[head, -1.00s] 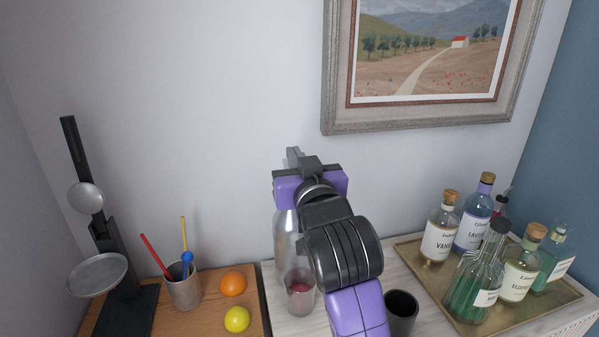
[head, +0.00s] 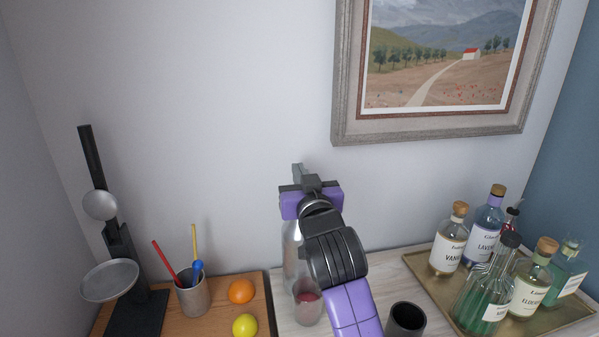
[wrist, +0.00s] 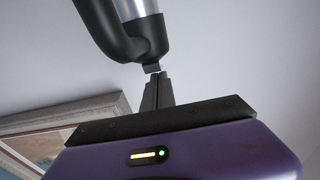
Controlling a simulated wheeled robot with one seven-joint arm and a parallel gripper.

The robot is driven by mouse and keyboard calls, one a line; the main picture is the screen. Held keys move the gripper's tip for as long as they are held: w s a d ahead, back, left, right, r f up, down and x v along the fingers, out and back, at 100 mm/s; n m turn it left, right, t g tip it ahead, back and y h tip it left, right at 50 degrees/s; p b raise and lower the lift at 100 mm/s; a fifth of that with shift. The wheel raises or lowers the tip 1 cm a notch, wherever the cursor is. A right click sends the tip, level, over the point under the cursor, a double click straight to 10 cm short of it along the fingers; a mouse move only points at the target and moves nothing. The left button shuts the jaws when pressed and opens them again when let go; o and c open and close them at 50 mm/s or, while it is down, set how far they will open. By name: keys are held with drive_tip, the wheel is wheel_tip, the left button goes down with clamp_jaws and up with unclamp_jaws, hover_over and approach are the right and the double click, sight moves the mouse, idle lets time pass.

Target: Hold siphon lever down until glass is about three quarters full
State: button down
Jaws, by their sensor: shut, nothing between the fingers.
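The siphon (head: 291,262) is a silvery bottle, mostly hidden behind my arm in the head view. In the wrist view its black head (wrist: 133,38) shows at the top, with a short dark lever end (wrist: 152,68) at its lower edge. My gripper (head: 297,172) is shut and empty, over the siphon's top. In the wrist view its closed fingertips (wrist: 156,76) are at the lever end, touching or almost touching it. The clear glass (head: 307,312) stands in front of the siphon with reddish liquid in it. My arm partly covers it, and I cannot tell the exact level.
A dark cup (head: 405,320) stands right of my arm. A brass tray (head: 445,296) with several bottles is at right. At left are a wooden board (head: 262,312) with fruit, a cup of stirrers (head: 193,297) and a black stand (head: 137,315). A framed picture (head: 340,120) hangs above.

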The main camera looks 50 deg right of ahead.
drive_tip(key=shift+r+p, duration=0.25)
drive_tip(key=shift+p, duration=0.4)
drive_tip(key=shift+w+g+p, duration=0.1)
drive_tip(key=shift+g+p, duration=0.2)
drive_tip(key=shift+p, duration=0.25)
drive_tip(key=shift+d+y+p, duration=0.1)
drive_tip(key=shift+y+p, duration=0.2)
drive_tip(key=shift+p, duration=0.05)
drive_tip(key=shift+w+d+f, duration=0.15)
drive_tip(key=shift+w+f, duration=0.2)
drive_tip(key=shift+f, duration=0.3)
idle(1.5)
drive_tip(key=shift+r+p, duration=0.3)
drive_tip(key=shift+r, duration=0.2)
drive_tip(key=r+p, duration=0.2)
drive_tip(key=r, duration=0.1)
drive_tip(key=shift+s+r+p, duration=0.2)
drive_tip(key=shift+r+p, duration=0.05)
drive_tip(key=shift+p, duration=0.15)
drive_tip(key=b+v, duration=0.2)
drive_tip(key=v, duration=0.8)
drive_tip(key=shift+r+b, duration=0.3)
drive_tip(key=shift+b, duration=0.1)
